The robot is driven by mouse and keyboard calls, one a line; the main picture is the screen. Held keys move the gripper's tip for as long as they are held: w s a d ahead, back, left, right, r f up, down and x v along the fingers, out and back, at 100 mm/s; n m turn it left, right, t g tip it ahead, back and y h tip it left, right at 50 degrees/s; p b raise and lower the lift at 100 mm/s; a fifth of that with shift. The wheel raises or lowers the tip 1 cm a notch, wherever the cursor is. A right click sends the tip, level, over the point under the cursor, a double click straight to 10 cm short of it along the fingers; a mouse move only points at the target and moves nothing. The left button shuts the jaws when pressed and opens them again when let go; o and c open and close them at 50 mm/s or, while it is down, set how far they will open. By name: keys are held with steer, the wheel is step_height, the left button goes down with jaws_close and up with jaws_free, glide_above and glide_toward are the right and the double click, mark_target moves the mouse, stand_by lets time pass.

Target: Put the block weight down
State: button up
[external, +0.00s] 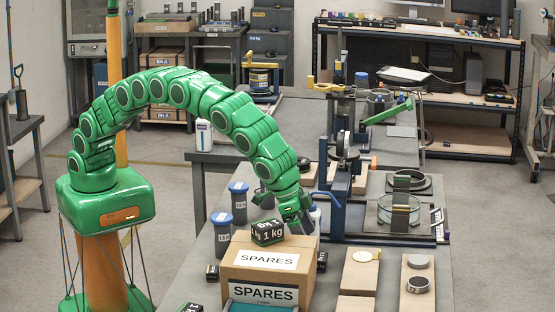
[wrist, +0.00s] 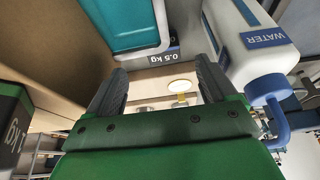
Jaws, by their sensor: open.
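A black block weight marked 1 kg (external: 267,232) with a green edge rests on top of the SPARES cardboard box (external: 240,258). Part of it shows at the left edge of the wrist view (wrist: 12,118). My gripper (external: 304,224) is just right of the box and block, pointing down, its tips partly hidden in the external view. In the wrist view its fingers (wrist: 162,78) are apart with nothing held between them. A weight marked 0.5 kg (wrist: 163,57) shows beyond the fingertips, below a teal bin (wrist: 122,22).
A WATER bottle (wrist: 250,45) stands close to my gripper's right in the wrist view. Lidded grey jars (external: 222,232) stand left of the box. A blue-framed press (external: 340,190) is behind right. Wooden boards (external: 418,300) with discs lie at right.

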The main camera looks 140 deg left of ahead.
mark_target(320, 257)
steer(key=shift+w+a+f, duration=0.25)
steer(key=shift+w+a, duration=0.05)
steer(key=shift+a+x, duration=0.15)
steer(key=shift+x, duration=1.8)
steer(key=shift+a+x, duration=0.15)
steer(key=shift+x, duration=1.8)
steer(key=shift+r, duration=0.1)
jaws_close()
steer(key=shift+r, duration=0.1)
